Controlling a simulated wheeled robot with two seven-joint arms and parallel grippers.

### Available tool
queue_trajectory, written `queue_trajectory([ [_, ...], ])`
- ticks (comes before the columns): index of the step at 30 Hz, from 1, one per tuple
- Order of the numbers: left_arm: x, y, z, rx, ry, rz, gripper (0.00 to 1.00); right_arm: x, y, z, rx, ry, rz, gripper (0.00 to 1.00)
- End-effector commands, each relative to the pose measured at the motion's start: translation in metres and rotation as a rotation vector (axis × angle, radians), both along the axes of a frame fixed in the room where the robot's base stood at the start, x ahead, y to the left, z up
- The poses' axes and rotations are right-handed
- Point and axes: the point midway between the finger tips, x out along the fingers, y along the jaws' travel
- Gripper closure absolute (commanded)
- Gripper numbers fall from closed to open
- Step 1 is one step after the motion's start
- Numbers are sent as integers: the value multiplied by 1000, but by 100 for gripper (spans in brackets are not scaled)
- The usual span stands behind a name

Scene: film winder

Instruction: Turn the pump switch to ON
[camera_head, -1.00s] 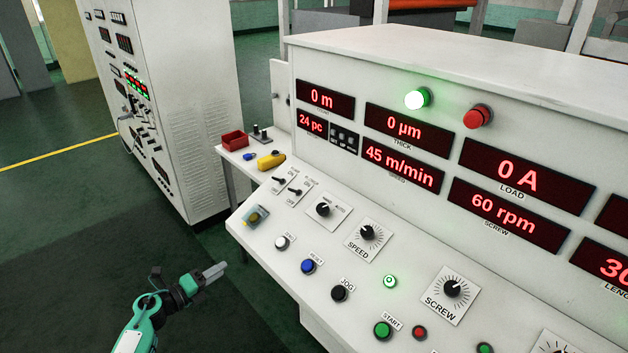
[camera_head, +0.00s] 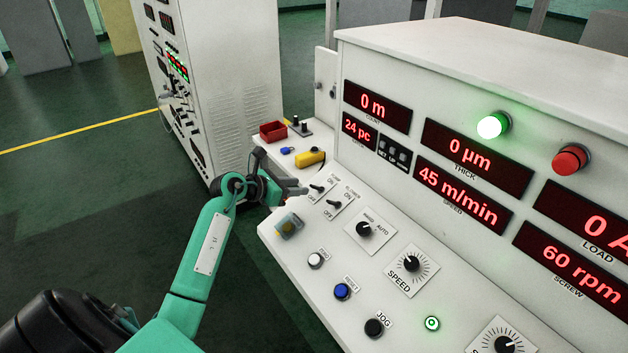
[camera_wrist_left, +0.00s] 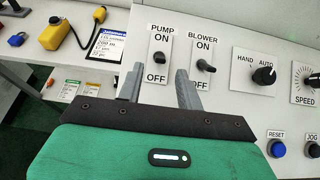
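The pump switch (camera_wrist_left: 158,57) is a small black lever on a white plate with ON above and OFF below; it also shows in the head view (camera_head: 317,188). I cannot tell its lever position for sure. My left gripper (camera_wrist_left: 160,70) is open and empty, its two grey fingers apart. In the wrist view the pump switch lies between and just beyond the fingertips. In the head view the left gripper (camera_head: 297,191) is at the left edge of the sloping panel, beside the pump plate. I cannot tell if it touches. My right gripper is not in view.
The blower switch (camera_wrist_left: 205,66) is close to the right of the pump switch. A HAND/AUTO knob (camera_head: 363,229) and a speed knob (camera_head: 410,264) lie further right. A yellow pendant (camera_head: 310,158) and a red box (camera_head: 273,131) are on the side shelf.

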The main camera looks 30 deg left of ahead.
Motion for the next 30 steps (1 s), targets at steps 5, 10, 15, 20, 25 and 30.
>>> queue_trajectory([
  [5, 30, -14, -10, -6, 1, -1, 64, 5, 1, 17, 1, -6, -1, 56],
  [10, 47, -20, -20, -3, 1, -1, 64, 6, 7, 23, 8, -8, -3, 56],
  [15, 55, -23, -24, -1, 1, -1, 64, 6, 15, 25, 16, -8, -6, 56],
  [20, 56, -24, -26, 0, 1, -1, 64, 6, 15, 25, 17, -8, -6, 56],
  [25, 56, -24, -26, 0, 1, -1, 72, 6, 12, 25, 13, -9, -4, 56],
  [30, 56, -24, -26, 0, 1, -1, 100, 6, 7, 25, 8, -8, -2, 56],
])
